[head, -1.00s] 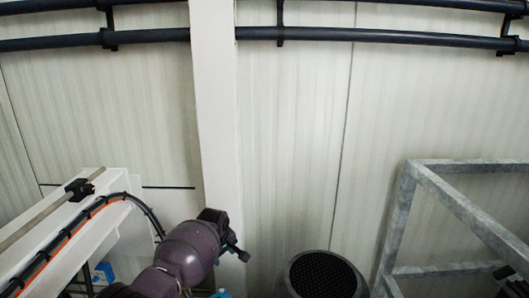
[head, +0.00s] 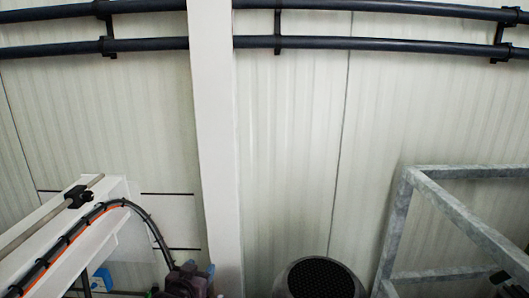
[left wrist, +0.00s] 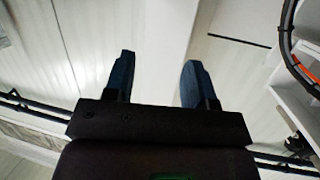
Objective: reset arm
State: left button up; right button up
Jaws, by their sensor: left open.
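My left arm shows only as a dark purple part (head: 188,281) at the bottom edge of the head view, left of the white post's foot. In the left wrist view my left gripper (left wrist: 157,82) is open, with two dark blue fingers apart and nothing between them. Behind the fingers are a pale wall and a white post (left wrist: 165,35). My right gripper is in neither view.
A white post (head: 213,120) stands before the panelled wall (head: 290,130). Dark pipes (head: 370,44) run along the top. A white beam with cables (head: 60,235) is at left, a black round-topped unit (head: 320,278) at bottom centre, a grey metal frame (head: 460,215) at right.

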pick_arm(q)
jog(key=s+a+f+g+y, duration=0.1)
jog(key=s+a+f, duration=0.2)
jog(key=s, duration=0.9)
jog(key=s+a+f+n+g+y, duration=0.1)
jog(key=s+a+f, duration=0.3)
jog(key=s, duration=0.8)
jog(key=s+a+f+g+y, duration=0.1)
jog(key=s+a+f+g, duration=0.1)
jog(key=s+f, duration=0.5)
jog(key=s+a, duration=0.1)
jog(key=s, duration=0.4)
jog(key=shift+s+a+f+n+p, duration=0.15)
jog(key=shift+s+f+n+p, duration=0.1)
jog(key=shift+n+p, duration=0.1)
